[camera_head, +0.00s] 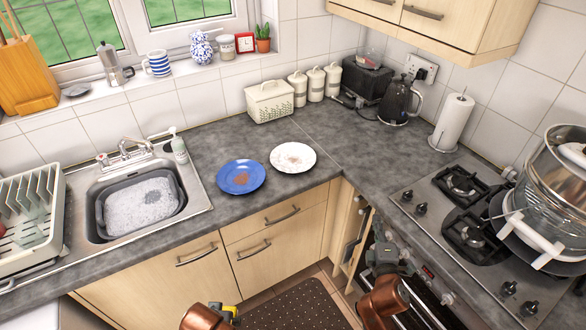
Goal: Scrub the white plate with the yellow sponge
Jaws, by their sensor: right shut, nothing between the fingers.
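The white plate (293,157) lies flat on the grey counter in the corner, with small brown stains on its face. The blue plate (241,177) lies to its left with a brown smear in its middle. My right gripper (387,250) is shut and empty, in front of the oven side, below and right of the plates. My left gripper (222,310) is cut by the bottom edge, low in front of the drawers. A small yellow patch (231,312) shows at it; I cannot tell whether this is the yellow sponge. No sponge shows clearly elsewhere.
The sink (187,190) holds a grey basin of suds, with a soap bottle (179,150) behind and a dish rack (28,225) to its left. The gas hob (440,215) bears a large glass steamer at the right. Counter around the plates is clear.

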